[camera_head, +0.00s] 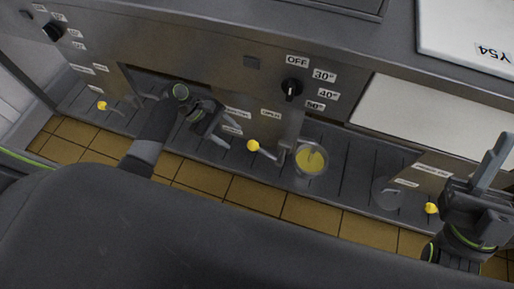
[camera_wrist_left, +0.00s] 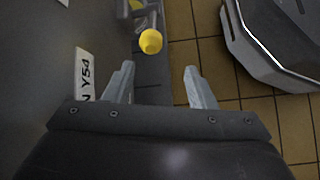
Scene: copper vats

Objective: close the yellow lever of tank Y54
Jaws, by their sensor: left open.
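The yellow lever knob (camera_head: 253,146) is at the middle of the front, on a short metal arm by a tap. It also shows in the left wrist view (camera_wrist_left: 150,41), ahead of the fingertips and roughly in line with the gap between them. A white label reading Y54 (camera_wrist_left: 85,75) is on the panel to the left there. My left gripper (camera_head: 217,128) is to the left of this knob, apart from it. In the left wrist view (camera_wrist_left: 160,78) its jaws are open and empty. My right gripper (camera_head: 488,165) is at the far right; its jaw gap is unclear.
A glass of yellow liquid (camera_head: 312,163) stands close right of the lever. Other yellow knobs are at the left (camera_head: 102,105) and at the right (camera_head: 431,208), near my right gripper. A black dial (camera_head: 291,88) is on the panel above. Tiled floor (camera_head: 255,194) lies in front.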

